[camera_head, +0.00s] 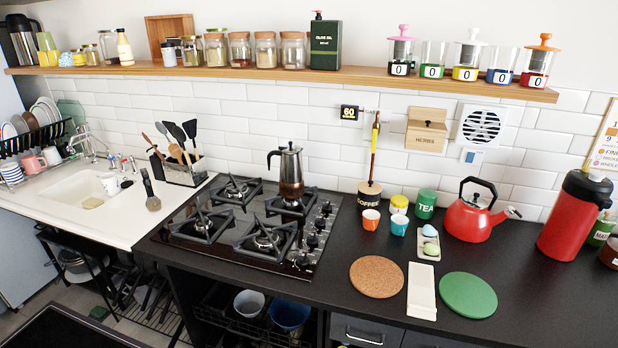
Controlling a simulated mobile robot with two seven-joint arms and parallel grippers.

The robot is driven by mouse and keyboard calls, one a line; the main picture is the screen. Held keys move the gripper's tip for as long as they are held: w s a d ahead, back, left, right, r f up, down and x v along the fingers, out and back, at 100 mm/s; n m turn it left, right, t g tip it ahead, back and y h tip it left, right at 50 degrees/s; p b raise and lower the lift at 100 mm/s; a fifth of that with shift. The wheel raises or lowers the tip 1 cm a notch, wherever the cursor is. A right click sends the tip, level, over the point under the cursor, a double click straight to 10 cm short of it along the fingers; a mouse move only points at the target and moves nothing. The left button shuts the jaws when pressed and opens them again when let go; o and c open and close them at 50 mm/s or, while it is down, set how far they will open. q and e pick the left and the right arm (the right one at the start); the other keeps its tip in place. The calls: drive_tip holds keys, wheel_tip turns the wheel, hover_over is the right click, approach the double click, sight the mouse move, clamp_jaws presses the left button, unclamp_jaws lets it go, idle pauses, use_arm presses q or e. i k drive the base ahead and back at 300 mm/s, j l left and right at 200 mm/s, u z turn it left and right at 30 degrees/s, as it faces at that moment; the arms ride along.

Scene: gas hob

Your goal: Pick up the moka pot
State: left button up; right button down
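The moka pot (290,171) is silver on top with a dark brown lower part and a black handle on its left side. It stands upright on the back right burner of the black gas hob (232,258). Its lid looks shut. Neither of my grippers shows in the head view, and nothing touches the pot.
A utensil holder (183,171) stands left of the hob. The coffee jar (369,194), orange cup (371,220), red kettle (472,212), cork mat (376,277) and green mat (468,295) are to the right. A wooden shelf (350,76) with jars runs above.

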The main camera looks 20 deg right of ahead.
sight(288, 191)
drive_tip(key=k+l+z, duration=0.1)
drive_tip(key=k+l, duration=0.55)
drive_tip(key=l, duration=0.15)
drive_tip(key=i+z, duration=0.1)
drive_tip(key=z, duration=0.3)
drive_tip(key=j+z, duration=0.15)
drive_tip(key=z, duration=0.3)
drive_tip(key=i+j+z, duration=0.1)
drive_tip(key=z, duration=0.3)
drive_tip(key=i+j+z, duration=0.1)
drive_tip(key=j+z, duration=0.15)
drive_tip(key=j, duration=0.2)
drive_tip(key=j+z, duration=0.3)
drive_tip(key=j, duration=0.15)
drive_tip(key=j+z, duration=0.2)
drive_tip(key=j, duration=1.8)
drive_tip(key=i, duration=0.05)
